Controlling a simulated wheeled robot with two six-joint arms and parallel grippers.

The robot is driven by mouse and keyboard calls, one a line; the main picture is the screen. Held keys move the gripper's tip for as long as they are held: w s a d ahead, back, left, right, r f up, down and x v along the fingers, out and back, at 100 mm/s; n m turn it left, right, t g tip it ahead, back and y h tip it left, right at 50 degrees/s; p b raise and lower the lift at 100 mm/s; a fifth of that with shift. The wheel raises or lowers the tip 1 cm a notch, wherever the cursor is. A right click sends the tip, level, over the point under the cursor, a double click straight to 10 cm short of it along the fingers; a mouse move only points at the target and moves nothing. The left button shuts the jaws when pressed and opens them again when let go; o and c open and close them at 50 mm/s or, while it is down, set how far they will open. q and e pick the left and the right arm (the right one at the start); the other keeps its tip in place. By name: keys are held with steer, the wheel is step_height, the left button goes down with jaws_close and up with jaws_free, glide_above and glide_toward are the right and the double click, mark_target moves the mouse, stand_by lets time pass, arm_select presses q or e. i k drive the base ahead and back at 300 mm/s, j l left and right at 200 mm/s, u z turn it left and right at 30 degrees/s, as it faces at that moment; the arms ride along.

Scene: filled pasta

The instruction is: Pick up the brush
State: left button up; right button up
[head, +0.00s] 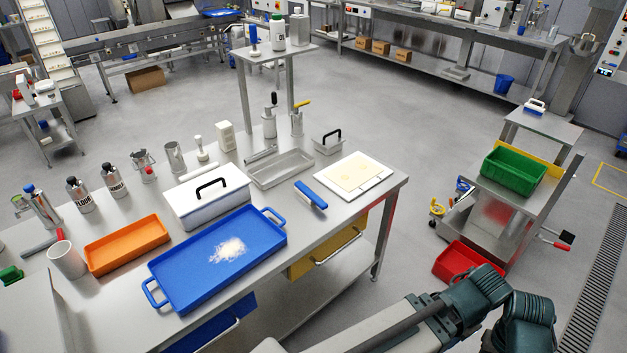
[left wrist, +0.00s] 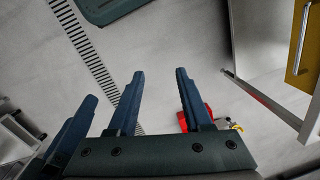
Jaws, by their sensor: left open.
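A brush with a blue handle (head: 311,194) lies on the steel table, between the blue tray and the white board in the head view. A pale edge shows along its lower side. Nothing holds it. My left gripper (left wrist: 160,73) shows in the left wrist view with its two dark fingers apart and nothing between them. It is over the floor beside the table, away from the brush, which is out of that view. I cannot make out the right gripper in either view.
A blue tray (head: 190,279) with white powder, an orange tray (head: 101,262), a white lidded box (head: 179,209), a steel tray (head: 258,175) and a white board (head: 376,187) crowd the table. A cart with a green bin (head: 512,172) and a red bin (head: 448,266) stand right.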

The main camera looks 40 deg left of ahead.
mark_target(300, 187)
steer(key=i+j+u, duration=0.35)
steer(key=i+j, duration=0.3)
steer(key=i, duration=0.2)
